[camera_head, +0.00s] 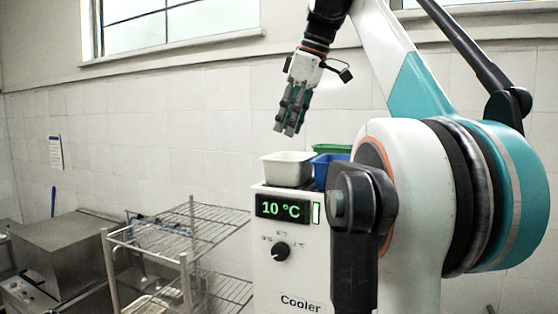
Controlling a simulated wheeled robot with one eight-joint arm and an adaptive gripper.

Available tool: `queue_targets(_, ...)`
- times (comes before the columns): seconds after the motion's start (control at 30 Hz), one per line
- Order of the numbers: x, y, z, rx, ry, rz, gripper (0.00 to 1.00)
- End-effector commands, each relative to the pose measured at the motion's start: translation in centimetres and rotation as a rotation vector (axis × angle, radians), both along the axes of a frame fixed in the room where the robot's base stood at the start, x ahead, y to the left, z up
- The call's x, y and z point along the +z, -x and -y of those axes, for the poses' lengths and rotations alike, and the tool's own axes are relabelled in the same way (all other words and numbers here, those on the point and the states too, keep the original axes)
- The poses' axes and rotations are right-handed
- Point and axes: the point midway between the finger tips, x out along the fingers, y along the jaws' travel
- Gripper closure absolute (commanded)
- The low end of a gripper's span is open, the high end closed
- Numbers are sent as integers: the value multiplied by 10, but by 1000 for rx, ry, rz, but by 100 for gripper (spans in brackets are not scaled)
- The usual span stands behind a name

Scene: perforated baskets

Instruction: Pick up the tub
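A pale grey-white tub (288,170) stands upright on top of the white cooler (285,232), near its front left corner. A blue container (322,171) stands just right of it, partly hidden by my arm. A green container (333,148) shows behind the blue one. Which of these is the task's tub cannot be told by name alone. My gripper (290,130) hangs in the air above the white tub, fingers pointing down, apart from it. The fingers appear close together, seen at an angle, with nothing visibly held. The inside of the tub is not visible.
A wire rack (190,235) stands left of the cooler. A steel appliance (65,250) is at the far left. A tiled wall (150,130) is behind. My arm fills the right side and hides part of the cooler top.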

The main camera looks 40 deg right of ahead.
Motion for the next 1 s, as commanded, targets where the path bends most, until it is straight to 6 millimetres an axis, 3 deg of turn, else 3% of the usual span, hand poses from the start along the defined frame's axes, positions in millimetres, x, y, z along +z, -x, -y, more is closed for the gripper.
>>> queue_targets(0.1, 11, 12, 10, -13, -28, 5, 73)
queue_targets(0.23, 6, 12, 11, -13, -37, 6, 73)
queue_targets(0.6, -49, -12, 7, -12, -35, 6, 73)
queue_targets(1.0, -77, -26, 5, -13, -36, 6, 73)
